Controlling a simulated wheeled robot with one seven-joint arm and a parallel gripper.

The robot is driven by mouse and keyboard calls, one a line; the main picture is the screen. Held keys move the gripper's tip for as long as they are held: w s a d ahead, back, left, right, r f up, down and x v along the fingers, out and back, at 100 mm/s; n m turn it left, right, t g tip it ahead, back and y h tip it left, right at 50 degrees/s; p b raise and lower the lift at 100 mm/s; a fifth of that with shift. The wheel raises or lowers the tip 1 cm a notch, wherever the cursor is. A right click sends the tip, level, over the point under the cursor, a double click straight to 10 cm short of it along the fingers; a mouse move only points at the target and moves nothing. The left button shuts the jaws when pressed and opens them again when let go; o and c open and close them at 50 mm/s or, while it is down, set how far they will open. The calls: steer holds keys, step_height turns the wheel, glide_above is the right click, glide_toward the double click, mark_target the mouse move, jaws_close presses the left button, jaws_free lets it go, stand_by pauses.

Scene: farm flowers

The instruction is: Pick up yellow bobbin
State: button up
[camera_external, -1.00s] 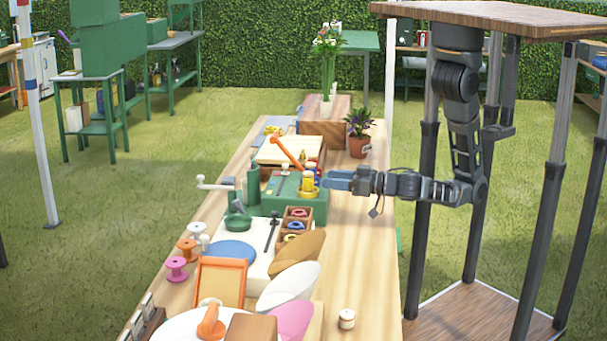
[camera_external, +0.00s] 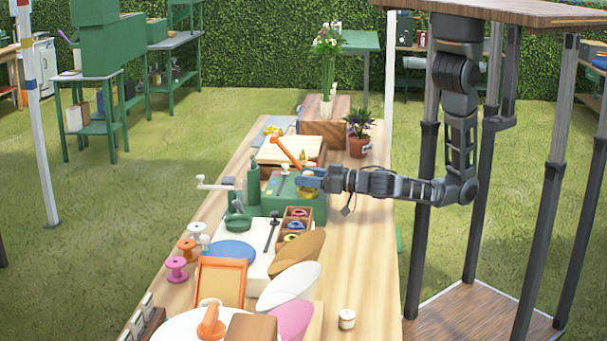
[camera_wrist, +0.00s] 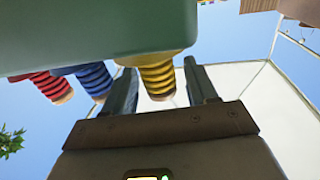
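The yellow bobbin (camera_external: 308,195) stands at the right end of the green machine (camera_external: 285,205) on the long table. My gripper (camera_external: 309,179) reaches in from the right, level with it, and its blue fingers partly hide it. In the wrist view the ribbed yellow bobbin (camera_wrist: 158,78) lies between the two fingers of my gripper (camera_wrist: 163,88). The fingers are apart, with a gap showing on both sides of the bobbin.
A blue bobbin (camera_wrist: 90,78) and a red bobbin (camera_wrist: 42,84) sit beside the yellow one on the green body (camera_wrist: 90,30). An orange lever (camera_external: 286,151) rises close by. A potted plant (camera_external: 359,146) stands behind.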

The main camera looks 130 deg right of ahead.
steer(key=c, duration=0.9)
